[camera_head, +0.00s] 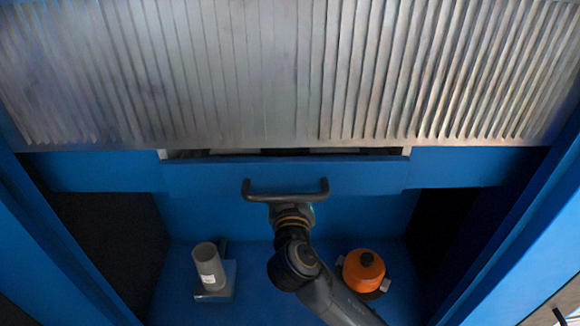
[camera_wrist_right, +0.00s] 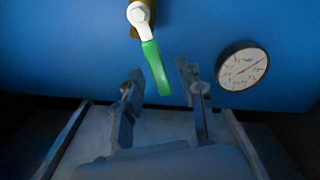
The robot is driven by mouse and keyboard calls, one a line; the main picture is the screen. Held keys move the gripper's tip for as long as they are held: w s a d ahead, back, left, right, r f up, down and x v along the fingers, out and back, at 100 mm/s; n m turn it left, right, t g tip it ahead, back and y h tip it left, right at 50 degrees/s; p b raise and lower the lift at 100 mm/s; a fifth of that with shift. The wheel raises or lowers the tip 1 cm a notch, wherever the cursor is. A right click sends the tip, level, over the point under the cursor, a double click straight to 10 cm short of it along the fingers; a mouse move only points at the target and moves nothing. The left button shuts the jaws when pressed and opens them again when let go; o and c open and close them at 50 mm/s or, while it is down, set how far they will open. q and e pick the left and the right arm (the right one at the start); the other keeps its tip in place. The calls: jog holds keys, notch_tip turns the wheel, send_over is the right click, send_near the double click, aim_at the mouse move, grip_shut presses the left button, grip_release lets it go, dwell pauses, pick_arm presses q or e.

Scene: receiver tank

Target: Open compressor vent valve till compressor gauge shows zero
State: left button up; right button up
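In the right wrist view, the vent valve's green lever (camera_wrist_right: 154,66) hangs down, tilted slightly right, from a white hub on the blue panel. My right gripper (camera_wrist_right: 160,68) is open, with one finger on each side of the lever's lower part. I see a gap on both sides, but depth contact is unclear. My left gripper is not in view.
A dark bar handle (camera_head: 285,195) crosses the blue front (camera_head: 370,178) at my right arm's end. Below stand a grey cylinder (camera_head: 209,266) on a blue base, left, and an orange rounded part (camera_head: 363,269), right. Corrugated metal (camera_head: 290,70) fills the top.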

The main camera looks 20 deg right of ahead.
jog(key=shift+x, duration=1)
jog(key=shift+c, duration=0.2)
jog(key=shift+a, duration=0.1)
grip_shut()
